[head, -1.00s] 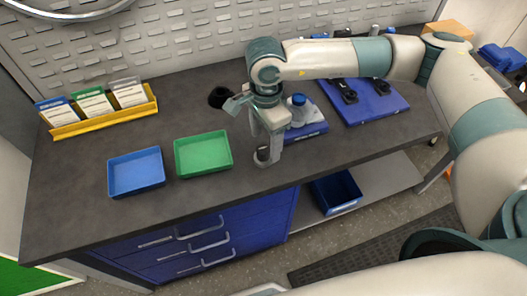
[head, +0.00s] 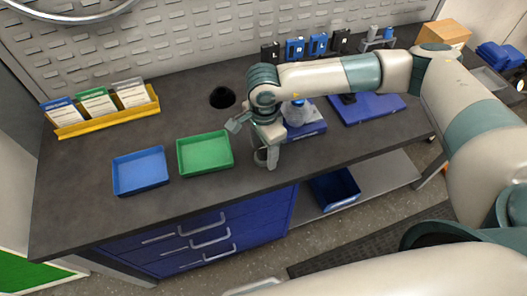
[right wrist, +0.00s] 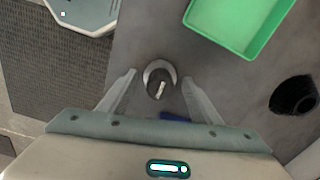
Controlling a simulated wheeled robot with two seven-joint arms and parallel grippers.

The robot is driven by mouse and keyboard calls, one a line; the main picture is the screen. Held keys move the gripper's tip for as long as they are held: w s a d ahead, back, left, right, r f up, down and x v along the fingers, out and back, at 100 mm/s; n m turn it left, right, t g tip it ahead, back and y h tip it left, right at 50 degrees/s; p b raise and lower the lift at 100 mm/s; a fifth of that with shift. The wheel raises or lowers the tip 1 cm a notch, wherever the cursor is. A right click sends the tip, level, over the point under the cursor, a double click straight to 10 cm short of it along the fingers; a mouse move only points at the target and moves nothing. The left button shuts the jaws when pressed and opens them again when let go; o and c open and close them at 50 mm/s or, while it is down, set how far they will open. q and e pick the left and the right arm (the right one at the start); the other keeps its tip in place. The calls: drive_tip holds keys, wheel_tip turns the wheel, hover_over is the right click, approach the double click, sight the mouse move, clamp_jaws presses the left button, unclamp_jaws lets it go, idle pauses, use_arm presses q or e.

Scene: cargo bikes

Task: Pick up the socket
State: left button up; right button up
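The socket (right wrist: 158,77) is a small round metal piece with a dark middle, standing on the grey bench top in the right wrist view. In the head view it is mostly hidden by my right gripper (head: 267,161). My right gripper also shows in the right wrist view (right wrist: 159,76); it points down with its fingers spread, one on each side of the socket. A gap shows between the socket and each finger. My left gripper is not in view.
A green tray (head: 179,160) and a blue tray (head: 116,178) lie left of my right gripper. A black round cup (head: 222,97) is behind. A blue-based device (head: 311,129) stands close on the right. The bench's front edge is near.

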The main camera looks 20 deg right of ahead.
drive_tip(key=c, duration=0.9)
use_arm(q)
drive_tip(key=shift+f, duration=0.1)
use_arm(e)
drive_tip(key=shift+r, duration=0.1)
